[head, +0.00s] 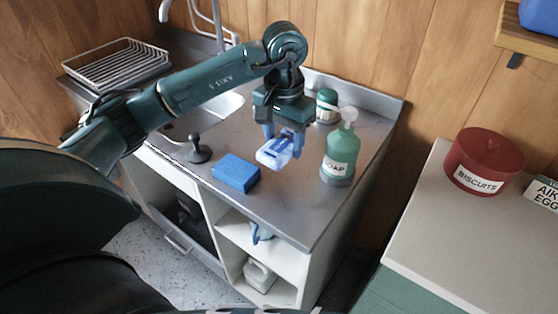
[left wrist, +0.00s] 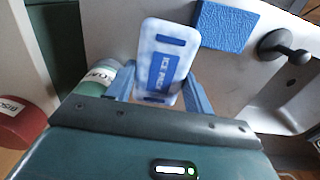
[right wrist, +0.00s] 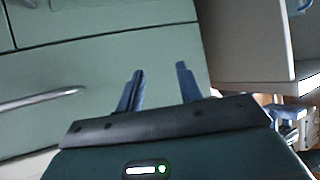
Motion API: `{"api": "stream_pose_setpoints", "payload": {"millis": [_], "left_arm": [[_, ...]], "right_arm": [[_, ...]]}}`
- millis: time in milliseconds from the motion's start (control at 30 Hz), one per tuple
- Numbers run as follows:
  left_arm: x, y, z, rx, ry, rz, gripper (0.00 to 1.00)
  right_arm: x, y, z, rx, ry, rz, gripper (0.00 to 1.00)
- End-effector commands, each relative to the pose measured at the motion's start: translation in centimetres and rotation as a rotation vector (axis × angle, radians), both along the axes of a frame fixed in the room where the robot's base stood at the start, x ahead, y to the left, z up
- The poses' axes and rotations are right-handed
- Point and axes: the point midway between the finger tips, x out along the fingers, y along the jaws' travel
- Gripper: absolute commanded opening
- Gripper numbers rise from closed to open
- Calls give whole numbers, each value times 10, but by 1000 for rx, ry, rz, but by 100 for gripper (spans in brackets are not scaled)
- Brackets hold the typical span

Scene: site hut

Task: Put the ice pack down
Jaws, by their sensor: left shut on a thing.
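The ice pack (head: 274,153) is pale blue and white with darker blue patches. In the left wrist view the ice pack (left wrist: 163,62) shows its label and sits between the two blue fingers. My left gripper (head: 284,143) is shut on it, over the steel counter (head: 275,202), between the blue sponge and the soap bottle. I cannot tell whether the pack touches the counter. My right gripper (right wrist: 160,82) is open and empty, in front of green drawer fronts; it does not show in the head view.
A blue sponge (head: 236,173) and a black plunger-shaped thing (head: 198,150) lie left of the pack. A green soap bottle (head: 341,150) stands right, a green jar (head: 327,105) behind. A dish rack (head: 117,65) is far left. The counter's front right is bare.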

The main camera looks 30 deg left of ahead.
Motion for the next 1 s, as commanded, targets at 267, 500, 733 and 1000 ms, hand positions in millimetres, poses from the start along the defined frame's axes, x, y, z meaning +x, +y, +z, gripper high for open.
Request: {"api": "stream_pose_setpoints", "payload": {"millis": [267,500,733,1000], "left_arm": [[-1,0,-44,-1,3,-2,22],[-1,-1,-67,-2,5,0,22],[0,0,-86,0,-1,-1,22],[0,0,-91,1,-1,-1,22]], "right_arm": [[-9,-2,-3,-8,28,2,36],[-13,-5,-7,-15,46,-3,36],[-12,-6,-8,-17,52,-8,36],[-8,-5,-11,-11,40,-11,36]]}}
